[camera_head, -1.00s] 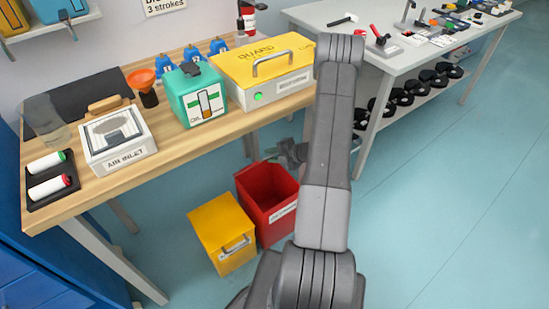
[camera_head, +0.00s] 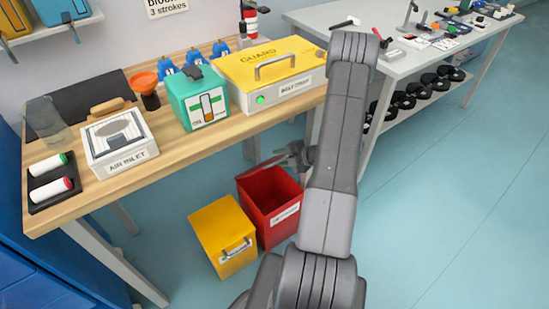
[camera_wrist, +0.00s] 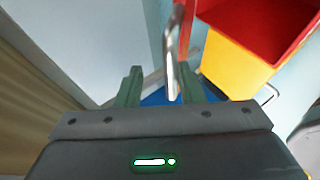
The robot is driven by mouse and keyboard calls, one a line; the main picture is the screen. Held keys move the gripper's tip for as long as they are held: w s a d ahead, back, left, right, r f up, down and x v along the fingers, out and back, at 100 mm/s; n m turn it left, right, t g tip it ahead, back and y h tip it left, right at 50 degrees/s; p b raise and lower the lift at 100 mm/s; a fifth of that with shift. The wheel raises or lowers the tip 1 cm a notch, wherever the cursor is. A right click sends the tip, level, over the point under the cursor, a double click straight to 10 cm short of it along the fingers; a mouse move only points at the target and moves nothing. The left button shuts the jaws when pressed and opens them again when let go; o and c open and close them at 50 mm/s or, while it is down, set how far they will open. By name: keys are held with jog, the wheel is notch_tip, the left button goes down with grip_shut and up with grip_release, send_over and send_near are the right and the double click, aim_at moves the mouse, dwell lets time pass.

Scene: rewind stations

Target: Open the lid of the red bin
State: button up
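The red bin (camera_head: 268,215) stands on the floor at the front of the wooden bench, and its dark red inside shows from above. A thin dark red slab, apparently its lid (camera_head: 262,167), slants up behind the bin's opening. My gripper (camera_head: 300,155) is beside this slab, partly hidden by my arm. In the wrist view, my gripper's fingers (camera_wrist: 160,85) are apart. A metal handle bar (camera_wrist: 171,60) passes between them, closer to the right finger, with a narrow red strip beside it. The red bin (camera_wrist: 260,25) is at the upper right there.
A yellow bin (camera_head: 222,235) stands directly left of the red bin. The wooden bench (camera_head: 185,145) overhangs behind, carrying a yellow guard box (camera_head: 270,75) and a teal box (camera_head: 197,100). A grey table (camera_head: 405,60) stands at the right. Open floor lies right of my arm.

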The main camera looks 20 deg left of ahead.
jog(key=v, duration=1)
jog(key=shift+p, duration=0.3)
jog(key=b+x, duration=0.1)
jog(key=x, duration=1.2)
jog(key=shift+a+f, duration=0.25)
jog(key=shift+a, duration=0.05)
jog(key=shift+d+f, duration=0.1)
jog(key=shift+d, duration=0.05)
